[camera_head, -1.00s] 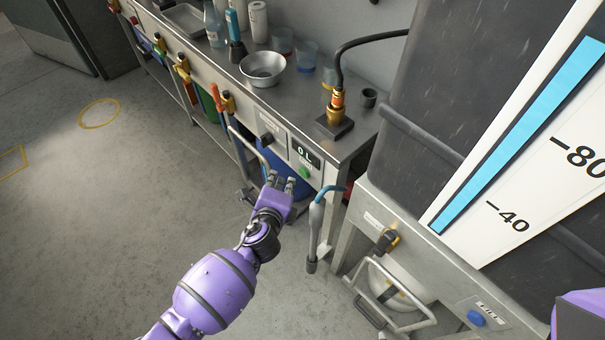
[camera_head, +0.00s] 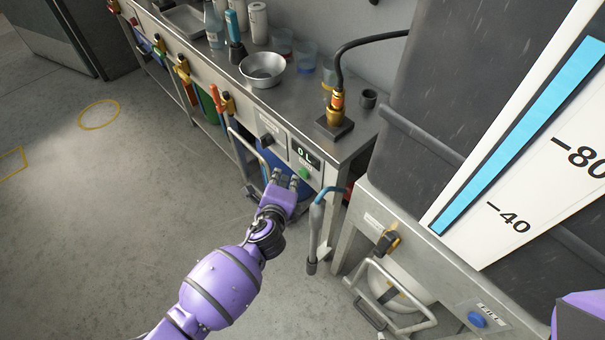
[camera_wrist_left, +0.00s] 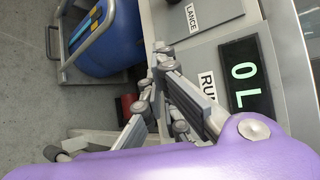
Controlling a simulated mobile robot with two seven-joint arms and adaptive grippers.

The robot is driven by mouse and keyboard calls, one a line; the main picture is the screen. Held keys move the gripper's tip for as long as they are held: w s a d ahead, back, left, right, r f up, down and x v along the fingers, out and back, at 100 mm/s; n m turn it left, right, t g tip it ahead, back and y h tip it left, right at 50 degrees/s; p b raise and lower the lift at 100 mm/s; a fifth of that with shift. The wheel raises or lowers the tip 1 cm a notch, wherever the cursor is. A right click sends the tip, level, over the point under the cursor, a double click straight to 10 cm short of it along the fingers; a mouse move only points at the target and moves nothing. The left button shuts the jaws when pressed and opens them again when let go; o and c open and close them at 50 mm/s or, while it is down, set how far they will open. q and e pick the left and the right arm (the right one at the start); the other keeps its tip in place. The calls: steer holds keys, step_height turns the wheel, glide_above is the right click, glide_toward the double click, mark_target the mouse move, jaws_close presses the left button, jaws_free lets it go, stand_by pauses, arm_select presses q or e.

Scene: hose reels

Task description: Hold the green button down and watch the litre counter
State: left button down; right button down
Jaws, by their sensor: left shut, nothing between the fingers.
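The green button (camera_head: 304,173) is on the front panel of the steel bench, below the litre counter (camera_head: 305,155). The counter reads 0 L in green digits and also shows in the left wrist view (camera_wrist_left: 247,83), beside a partly hidden label starting "RU". My left gripper (camera_head: 285,176) is shut and empty, just left of the button in the head view. I cannot tell whether its fingertips touch the panel. In the wrist view the fingers (camera_wrist_left: 163,75) are in front of the panel and the button does not show. My right gripper is out of view.
A blue-handled lance (camera_head: 318,215) hangs at the bench's corner, right of my left gripper. A metal bowl (camera_head: 262,68) and a brass hose fitting (camera_head: 336,108) stand on the bench top. A blue drum (camera_wrist_left: 108,40) sits under the bench. The floor to the left is clear.

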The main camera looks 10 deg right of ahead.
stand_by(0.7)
arm_select(q)
steer(key=shift+w+d, duration=0.25)
steer(key=shift+d, duration=0.1)
steer(key=shift+w+d, duration=0.35)
steer(key=shift+d, duration=0.15)
stand_by(1.9)
steer(key=shift+s+a, duration=0.1)
steer(key=shift+a, duration=0.05)
stand_by(1.1)
steer(key=shift+s+a+p, duration=0.35)
steer(key=shift+s+a, duration=0.15)
steer(key=shift+a, duration=0.2)
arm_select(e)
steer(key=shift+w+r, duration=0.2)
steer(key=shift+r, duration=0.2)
arm_select(q)
steer(key=s+a, duration=0.1)
steer(key=a, duration=0.1)
steer(key=s+a+p, duration=0.1)
steer(key=s+a, duration=0.1)
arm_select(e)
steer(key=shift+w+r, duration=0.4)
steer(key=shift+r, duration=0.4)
